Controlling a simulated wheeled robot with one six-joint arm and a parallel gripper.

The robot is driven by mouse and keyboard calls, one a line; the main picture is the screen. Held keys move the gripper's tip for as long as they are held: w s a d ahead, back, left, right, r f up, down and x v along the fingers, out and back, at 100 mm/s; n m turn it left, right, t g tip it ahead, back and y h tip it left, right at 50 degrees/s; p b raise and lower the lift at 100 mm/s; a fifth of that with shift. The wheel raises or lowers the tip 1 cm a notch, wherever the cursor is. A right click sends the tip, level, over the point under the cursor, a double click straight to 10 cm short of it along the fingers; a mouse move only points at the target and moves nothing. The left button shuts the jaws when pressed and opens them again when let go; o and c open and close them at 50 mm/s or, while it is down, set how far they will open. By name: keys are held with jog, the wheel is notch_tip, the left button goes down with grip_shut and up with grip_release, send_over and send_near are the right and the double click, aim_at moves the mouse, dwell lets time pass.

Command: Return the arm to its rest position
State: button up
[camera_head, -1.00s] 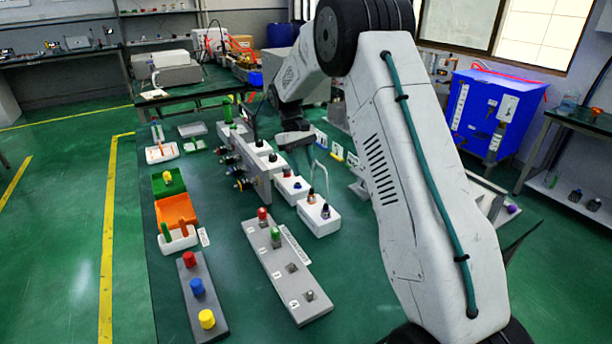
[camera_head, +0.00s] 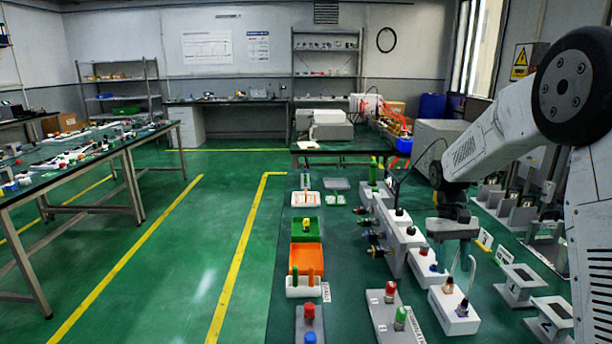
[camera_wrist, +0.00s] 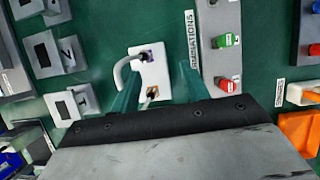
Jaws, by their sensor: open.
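My arm (camera_head: 590,200) comes in from the right edge of the head view. It bends at a dark round joint (camera_head: 578,85) and reaches out over the table. My gripper (camera_head: 455,250) hangs from its end, pointing down above the bench. In the wrist view its two green fingers (camera_wrist: 160,88) stand apart with nothing held between them. Beneath them is a white box with connectors and pale cable loops (camera_wrist: 153,68); it also shows in the head view (camera_head: 455,318). The height of the fingers above it is hard to tell.
A grey strip with red and green pieces (camera_head: 395,318) lies left of the white box. Farther left are green (camera_head: 306,236) and orange (camera_head: 306,259) trays. Grey slotted stands (camera_head: 520,285) are to the right. Open green floor with yellow lines (camera_head: 190,260) lies left of the table.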

jog(key=s+a+r+t, duration=0.2)
jog(key=s+a+r, duration=0.1)
jog(key=s, duration=0.8)
jog(key=s+a+r+t, duration=0.2)
jog(key=s+r, duration=0.3)
jog(key=s, duration=0.6)
jog(key=s+a+r+t, duration=0.2)
jog(key=s+a+r, duration=0.2)
jog(key=s, duration=0.7)
jog(key=shift+a+r, duration=0.15)
jog(key=shift+r, duration=0.3)
